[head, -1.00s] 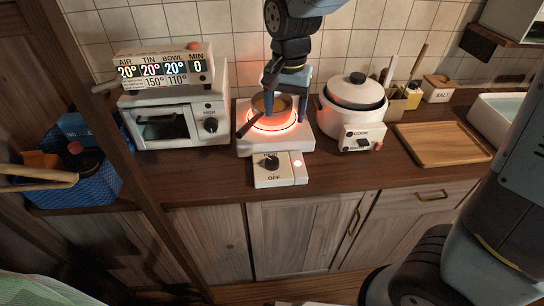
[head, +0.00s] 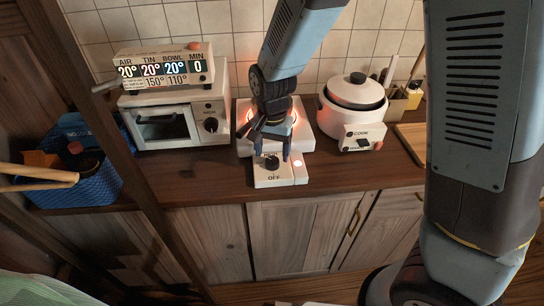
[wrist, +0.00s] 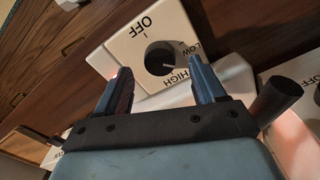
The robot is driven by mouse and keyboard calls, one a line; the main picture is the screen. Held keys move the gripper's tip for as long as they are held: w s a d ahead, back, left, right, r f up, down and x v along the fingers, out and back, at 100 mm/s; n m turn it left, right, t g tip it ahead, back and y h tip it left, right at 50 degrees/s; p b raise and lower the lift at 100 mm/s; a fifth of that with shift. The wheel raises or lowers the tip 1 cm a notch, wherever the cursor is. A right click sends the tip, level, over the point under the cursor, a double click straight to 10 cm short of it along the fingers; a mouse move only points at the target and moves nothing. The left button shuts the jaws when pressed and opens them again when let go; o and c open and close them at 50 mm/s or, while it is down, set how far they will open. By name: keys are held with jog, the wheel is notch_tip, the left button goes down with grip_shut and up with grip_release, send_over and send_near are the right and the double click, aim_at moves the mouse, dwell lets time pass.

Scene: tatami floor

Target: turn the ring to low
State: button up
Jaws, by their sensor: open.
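The ring (head: 306,136) is a white hot plate on the counter, glowing red behind my arm. Its control box (head: 272,176) in front carries a black knob (head: 271,163), with OFF readable on the near side. In the wrist view the knob (wrist: 161,58) shows between OFF, LOW and HIGH labels, and its pale mark points to the HIGH and LOW side; I cannot tell exactly where. My gripper (head: 272,152) is open above the knob. In the wrist view its fingers (wrist: 157,76) stand apart either side of it, not visibly touching. My arm hides the pan on the ring.
A dark rod, seemingly the pan's handle (wrist: 278,98), is close beside my right finger in the wrist view. A toaster oven (head: 176,118) stands left and a white rice cooker (head: 353,108) right. A blue basket (head: 90,180) is far left. The counter's front strip is clear.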

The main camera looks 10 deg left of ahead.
aim_at(272, 163)
jog(key=shift+f, duration=1.4)
jog(key=shift+c, duration=0.5)
jog(key=c, duration=1)
jog(key=shift+o, duration=0.2)
jog(key=shift+n, duration=0.3)
jog(key=n, duration=0.4)
jog(key=shift+n, duration=2.1)
